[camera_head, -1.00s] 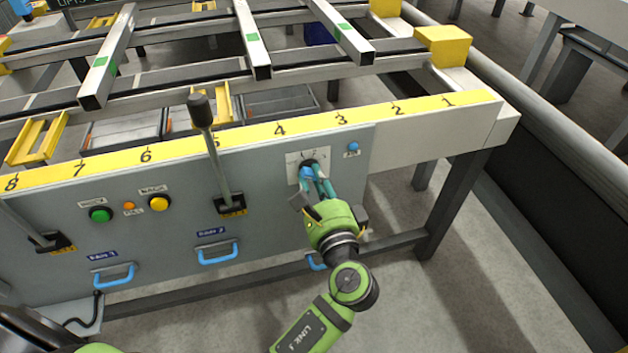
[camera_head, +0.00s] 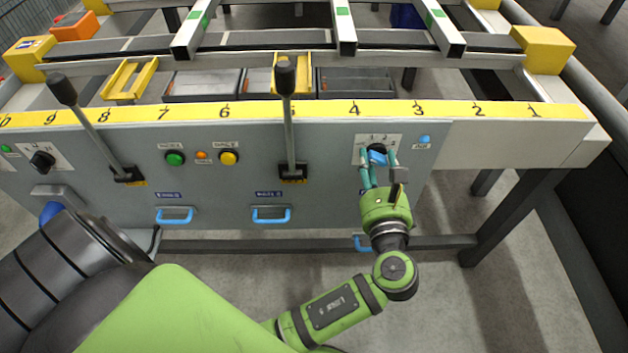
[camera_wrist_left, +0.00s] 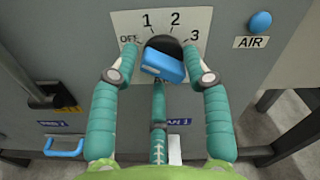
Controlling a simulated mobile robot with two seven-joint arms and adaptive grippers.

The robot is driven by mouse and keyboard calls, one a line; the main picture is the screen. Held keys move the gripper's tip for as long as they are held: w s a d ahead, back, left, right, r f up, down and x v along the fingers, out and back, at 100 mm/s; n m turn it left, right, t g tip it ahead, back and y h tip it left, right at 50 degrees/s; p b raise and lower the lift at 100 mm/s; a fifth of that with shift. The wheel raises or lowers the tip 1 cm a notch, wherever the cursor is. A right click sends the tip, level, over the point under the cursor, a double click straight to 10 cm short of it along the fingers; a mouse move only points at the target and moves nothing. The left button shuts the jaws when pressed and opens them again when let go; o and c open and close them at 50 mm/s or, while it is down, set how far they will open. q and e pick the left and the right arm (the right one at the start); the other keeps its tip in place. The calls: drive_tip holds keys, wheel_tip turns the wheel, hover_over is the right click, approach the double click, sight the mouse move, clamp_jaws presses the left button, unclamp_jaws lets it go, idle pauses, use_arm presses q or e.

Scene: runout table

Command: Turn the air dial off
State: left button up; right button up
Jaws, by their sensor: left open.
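The air dial (camera_head: 377,157) is a blue knob on a black round base, set in a white plate on the grey panel. In the left wrist view the dial (camera_wrist_left: 164,64) sits below the marks OFF, 1, 2 and 3; which mark it points to I cannot tell. My left gripper (camera_head: 380,167) is open, with teal fingers around the dial. In the wrist view one fingertip is left of the knob near OFF, one right near 3, and a third finger is below. Whether any finger touches the knob is unclear. My right gripper is not in view.
A blue button (camera_head: 425,140) labelled AIR is right of the dial plate. A lever (camera_head: 288,120) stands to the left, with green (camera_head: 175,158) and yellow (camera_head: 228,157) buttons beyond it. Blue handles (camera_head: 271,214) stick out lower on the panel. A numbered yellow strip (camera_head: 320,110) runs above.

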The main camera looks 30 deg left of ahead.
use_arm(q)
drive_tip(key=m, duration=0.2)
drive_tip(key=shift+m, duration=0.3)
drive_tip(key=s+d+m+b, duration=0.2)
drive_tip(key=s+d+m, duration=0.2)
drive_tip(key=s+m, duration=0.2)
drive_tip(key=s+a+f+n+g+h+p, duration=0.1)
drive_tip(key=s+a+f+n+g+h, duration=0.1)
drive_tip(key=f+n, duration=0.5)
drive_tip(key=s+a+f+n+g+h+p, duration=0.2)
drive_tip(key=s+f+n+g, duration=0.3)
drive_tip(key=f+n, duration=0.3)
drive_tip(key=s+a+f+n+g+h+p, duration=0.1)
drive_tip(key=s+a+f+n+g+h, duration=0.2)
drive_tip(key=f+n, duration=0.4)
drive_tip(key=shift+s+a+f+n+h+p, duration=0.25)
drive_tip(key=shift+s+f+n+h+p, duration=0.25)
drive_tip(key=shift+f, duration=0.9)
